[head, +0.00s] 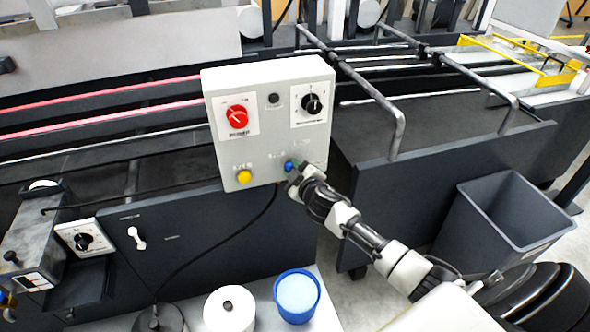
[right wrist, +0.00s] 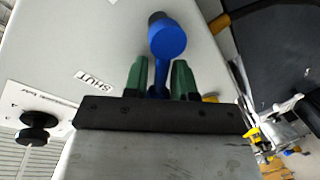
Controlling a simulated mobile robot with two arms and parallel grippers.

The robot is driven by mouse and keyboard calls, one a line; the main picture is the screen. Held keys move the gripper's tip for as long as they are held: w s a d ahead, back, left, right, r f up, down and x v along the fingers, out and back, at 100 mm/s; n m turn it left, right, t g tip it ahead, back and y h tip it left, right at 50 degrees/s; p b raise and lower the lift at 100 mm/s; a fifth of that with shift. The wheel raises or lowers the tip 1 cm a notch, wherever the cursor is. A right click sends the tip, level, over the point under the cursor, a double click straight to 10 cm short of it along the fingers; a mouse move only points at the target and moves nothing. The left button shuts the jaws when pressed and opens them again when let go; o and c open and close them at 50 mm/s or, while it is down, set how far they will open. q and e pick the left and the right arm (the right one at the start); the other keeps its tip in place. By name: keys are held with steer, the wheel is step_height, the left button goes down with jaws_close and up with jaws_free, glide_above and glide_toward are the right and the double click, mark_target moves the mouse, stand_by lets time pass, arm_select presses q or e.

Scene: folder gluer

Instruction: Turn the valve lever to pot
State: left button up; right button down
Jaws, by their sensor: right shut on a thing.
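The blue valve lever (head: 289,165) is on the lower front of the light grey control box (head: 262,148). In the right wrist view the lever (right wrist: 167,40) has a round blue knob and a short stem. My right gripper (right wrist: 160,78) has its green fingers on both sides of the stem and is shut on it. In the head view this gripper (head: 295,172) covers part of the lever. A "SHUT" label (right wrist: 95,80) is beside the lever in the wrist view. I cannot read a "pot" label. My left gripper is not in view.
The box also carries a red pump knob (head: 237,116), a black dial (head: 313,104) and a yellow button (head: 244,177). Below stand a white roll (head: 229,308) and a blue cup (head: 297,296). A grey bin (head: 500,225) stands at the right. A black cable hangs below the box.

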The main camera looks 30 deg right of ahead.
steer(key=c, duration=1.2)
jaws_free()
steer(key=shift+a, duration=0.1)
steer(key=s, duration=0.3)
steer(key=s+r, duration=0.1)
steer(key=s, duration=0.3)
steer(key=s+a+b, duration=0.1)
steer(key=s, duration=0.2)
steer(key=shift+s+r, duration=0.25)
steer(key=shift+s, duration=0.05)
steer(key=s+f+m+g, duration=0.1)
steer(key=s+f+g, duration=0.25)
steer(key=f, duration=0.65)
steer(key=s+f+m+g, duration=0.15)
steer(key=s+f, duration=0.35)
steer(key=f, duration=0.6)
steer(key=s+f+m+g, duration=0.1)
steer(key=s+f+g, duration=0.25)
steer(key=f, duration=0.65)
steer(key=s+a+f+g, duration=0.2)
steer(key=s+f, duration=0.4)
steer(key=s, duration=0.4)
steer(key=s+a+f+m+g+y, duration=0.1)
steer(key=s+a+f, duration=0.3)
steer(key=s, duration=0.7)
steer(key=s+a+f+m+g, duration=0.1)
steer(key=s+a+f+g, duration=0.3)
steer(key=s+f, duration=0.4)
steer(key=shift+s+y, duration=0.4)
steer(key=shift+s, duration=1.15)
